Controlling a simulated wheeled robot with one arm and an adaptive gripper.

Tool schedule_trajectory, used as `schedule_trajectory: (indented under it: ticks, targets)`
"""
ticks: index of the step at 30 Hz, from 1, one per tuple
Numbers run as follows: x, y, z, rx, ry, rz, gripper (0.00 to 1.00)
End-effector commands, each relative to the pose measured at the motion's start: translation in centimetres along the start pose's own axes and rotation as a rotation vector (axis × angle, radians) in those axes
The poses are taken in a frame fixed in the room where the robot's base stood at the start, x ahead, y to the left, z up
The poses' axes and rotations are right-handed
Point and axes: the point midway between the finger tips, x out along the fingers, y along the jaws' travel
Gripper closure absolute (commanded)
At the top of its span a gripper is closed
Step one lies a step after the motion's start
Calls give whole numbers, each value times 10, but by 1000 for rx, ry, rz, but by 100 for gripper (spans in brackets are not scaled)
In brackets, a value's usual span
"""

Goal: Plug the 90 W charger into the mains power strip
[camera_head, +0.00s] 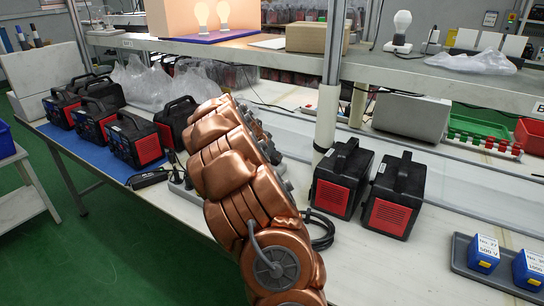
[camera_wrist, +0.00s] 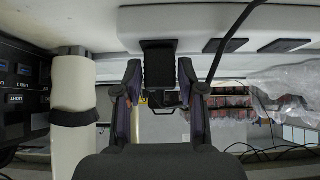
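In the wrist view my gripper (camera_wrist: 159,82) has its two fingers close along both sides of a black block (camera_wrist: 158,66), which looks like the charger. The block's far end overlaps a pale strip with dark openings (camera_wrist: 255,58), which looks like the mains power strip. I cannot tell whether the block's prongs are in the strip. A W rating is not readable on it. In the head view my copper arm hides the gripper and the block. Part of a grey strip (camera_head: 180,187) shows left of the arm. A black adapter with a cord (camera_head: 147,179) lies nearby.
Black-and-red power units (camera_head: 132,142) stand on a blue mat at left; two more (camera_head: 394,197) stand right of my arm. A white post (camera_head: 327,117) rises close behind. A tray (camera_head: 462,254) holds blue boxes. A black cable (camera_wrist: 233,37) crosses the strip.

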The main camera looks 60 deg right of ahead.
Motion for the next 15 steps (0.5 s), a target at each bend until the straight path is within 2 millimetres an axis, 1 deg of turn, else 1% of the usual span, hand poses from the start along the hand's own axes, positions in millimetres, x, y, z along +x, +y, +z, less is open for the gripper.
schedule_trajectory:
  ticks: [1,5,15]
  targets:
    - [0,0,0,0,0,0,52]
    - [0,0,0,0,0,0,39]
    - [-2,0,0,0,1,0,38]
